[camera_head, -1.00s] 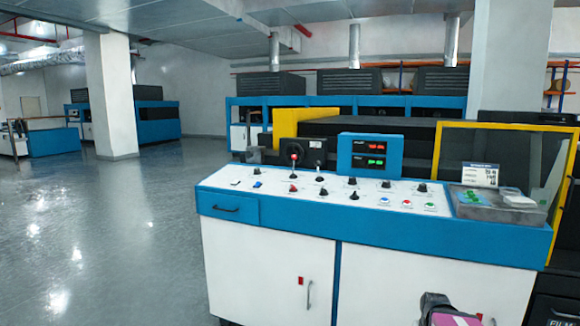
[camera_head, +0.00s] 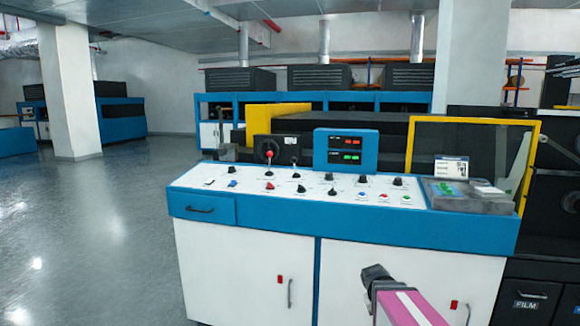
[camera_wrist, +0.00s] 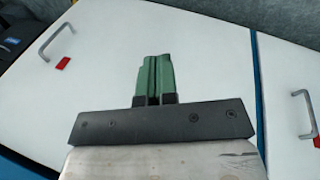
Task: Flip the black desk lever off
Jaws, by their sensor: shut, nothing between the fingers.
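The control desk (camera_head: 250,190) has a sloped white top with a blue front edge. A red-knobbed lever (camera_head: 268,156) and a black-knobbed lever (camera_head: 294,160) stand upright at its back left. Several small black switches and knobs sit in front, such as a black toggle (camera_head: 301,188); I cannot tell for certain which is the black desk lever. My gripper (camera_wrist: 153,78) shows in the wrist view with its green fingers shut and empty, in front of the white cabinet doors (camera_wrist: 190,50). No lever shows in the wrist view.
A display box (camera_head: 346,150) stands behind the knobs. A yellow-framed guard (camera_head: 409,145) and a grey tray (camera_head: 455,202) are at the desk's right. Cabinet handles (camera_head: 289,293) stick out in front. The floor at the left (camera_head: 80,240) is clear.

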